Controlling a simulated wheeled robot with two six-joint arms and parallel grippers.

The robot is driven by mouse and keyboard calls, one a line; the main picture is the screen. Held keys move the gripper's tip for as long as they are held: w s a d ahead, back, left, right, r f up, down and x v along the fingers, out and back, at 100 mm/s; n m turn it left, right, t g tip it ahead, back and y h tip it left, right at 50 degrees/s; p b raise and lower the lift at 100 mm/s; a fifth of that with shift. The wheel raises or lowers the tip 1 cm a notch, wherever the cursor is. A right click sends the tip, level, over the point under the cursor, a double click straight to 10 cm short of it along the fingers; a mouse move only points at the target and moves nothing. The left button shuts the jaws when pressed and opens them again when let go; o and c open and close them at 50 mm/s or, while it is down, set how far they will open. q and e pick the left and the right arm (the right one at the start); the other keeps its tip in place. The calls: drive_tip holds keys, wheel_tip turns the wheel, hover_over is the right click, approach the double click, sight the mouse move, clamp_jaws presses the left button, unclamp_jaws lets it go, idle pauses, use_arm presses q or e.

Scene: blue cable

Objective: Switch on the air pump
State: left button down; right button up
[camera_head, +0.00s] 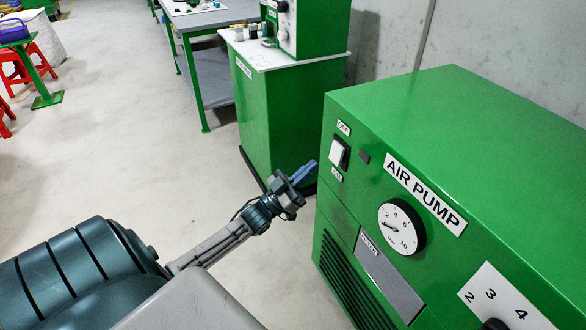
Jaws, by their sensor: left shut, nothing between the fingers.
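The green air pump (455,120) fills the right side, with an "AIR PUMP" label on its front. Its white rocker switch (339,153) sits in a black frame at the upper left of the front, with an OFF label above and an ON label below. A small dark lamp or square (364,157) is right of the switch. My left gripper (308,170) is shut and empty, just left of the pump front and slightly below the switch level, apparently apart from it. My right gripper is not in view.
A round gauge (402,228) and a numbered dial plate (505,300) are on the pump front. A green cabinet (270,105) with a white top stands behind my gripper. A workbench (205,70) and red stools (25,65) are farther back.

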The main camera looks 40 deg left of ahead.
sight(333, 157)
use_arm(q)
drive_tip(key=w, duration=0.1)
drive_tip(key=w+d, duration=0.1)
drive_tip(key=w, duration=0.1)
drive_tip(key=shift+w+d+f, duration=0.25)
drive_tip(key=shift+w+d, duration=0.05)
drive_tip(key=shift+w, duration=0.1)
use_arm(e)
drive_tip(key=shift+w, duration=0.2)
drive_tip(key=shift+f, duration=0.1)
use_arm(q)
drive_tip(key=shift+f+b, duration=0.1)
drive_tip(key=shift+b, duration=0.3)
drive_tip(key=shift+w+d+f+h+b, duration=0.1)
drive_tip(key=shift+w+f+h+b, duration=0.2)
drive_tip(key=shift+b, duration=0.5)
drive_tip(key=shift+r+t, duration=0.2)
drive_tip(key=shift+t, duration=0.1)
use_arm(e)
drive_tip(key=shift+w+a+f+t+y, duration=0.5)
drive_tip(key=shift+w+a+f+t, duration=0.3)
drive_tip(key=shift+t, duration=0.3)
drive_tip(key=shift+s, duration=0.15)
